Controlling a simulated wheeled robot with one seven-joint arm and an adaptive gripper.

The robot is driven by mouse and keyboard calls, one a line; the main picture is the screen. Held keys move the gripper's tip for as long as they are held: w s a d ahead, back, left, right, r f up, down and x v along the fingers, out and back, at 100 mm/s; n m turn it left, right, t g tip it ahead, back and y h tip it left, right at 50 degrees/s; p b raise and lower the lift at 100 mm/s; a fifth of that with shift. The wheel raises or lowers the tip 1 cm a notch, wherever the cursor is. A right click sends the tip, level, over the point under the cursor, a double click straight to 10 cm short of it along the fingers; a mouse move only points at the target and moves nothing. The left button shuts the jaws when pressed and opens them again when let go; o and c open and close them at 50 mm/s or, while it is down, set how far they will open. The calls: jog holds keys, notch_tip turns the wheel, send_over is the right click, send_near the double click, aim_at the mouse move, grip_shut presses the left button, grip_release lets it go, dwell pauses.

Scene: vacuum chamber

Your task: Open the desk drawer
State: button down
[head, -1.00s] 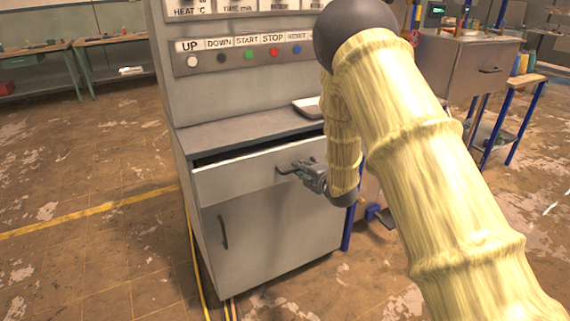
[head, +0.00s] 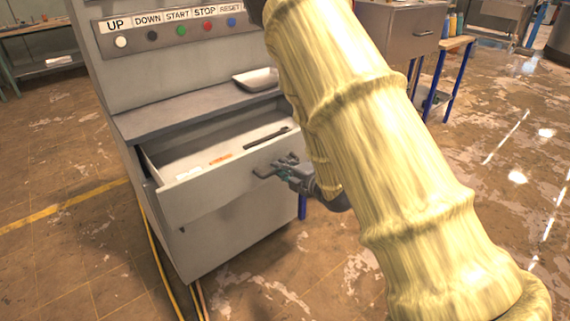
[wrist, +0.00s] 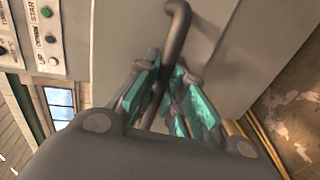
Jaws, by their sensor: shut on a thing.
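The desk drawer (head: 222,192) is under the grey worktop of the control desk and stands well out from the body. Its inside shows a dark bar-like item (head: 266,138), an orange item (head: 221,159) and a pale item at the left. My gripper (head: 277,169) is at the right part of the drawer front, shut on the drawer handle. In the wrist view the dark curved handle (wrist: 177,40) runs down between the teal-padded fingers of my gripper (wrist: 165,95).
A lower cabinet door (head: 225,235) sits beneath the drawer. A light tray (head: 256,80) lies on the worktop (head: 180,110). Buttons labelled UP, DOWN, START, STOP and RESET line the panel (head: 170,31). Yellow cables (head: 160,262) run down at the left. Floor in front is open.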

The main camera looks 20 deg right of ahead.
dwell(0.3)
jog(key=c, duration=1.5)
grip_release()
jog(key=v, duration=1.2)
jog(key=shift+f, duration=0.1)
